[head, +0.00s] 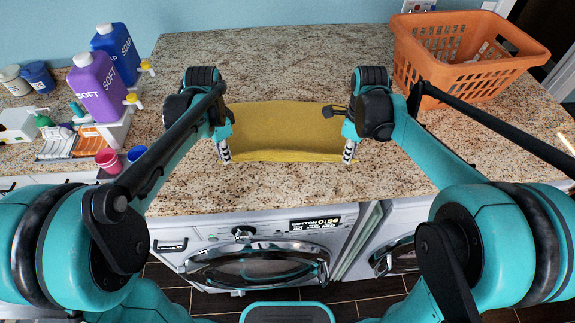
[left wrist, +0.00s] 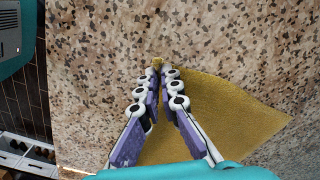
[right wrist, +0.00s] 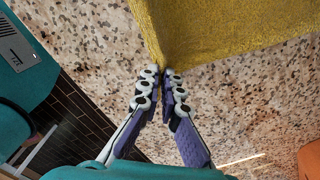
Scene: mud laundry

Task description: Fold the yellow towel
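The yellow towel (head: 285,128) is spread on the speckled stone counter between my two grippers. Its near edge runs from one gripper to the other. My left gripper (head: 224,153) is at the near left corner; in the left wrist view its fingertips (left wrist: 160,70) are together with a bit of yellow cloth (left wrist: 225,110) between them. My right gripper (head: 349,153) is at the near right corner; in the right wrist view its fingertips (right wrist: 160,75) are closed at the cloth's corner (right wrist: 205,35). The arms hide parts of the towel's sides.
An orange basket (head: 462,75) stands at the back right. Purple (head: 97,90) and blue (head: 116,52) soap bottles stand at the left, with small cups and boxes near them. A washing machine (head: 260,255) is below the counter's front edge. The counter behind the towel is clear.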

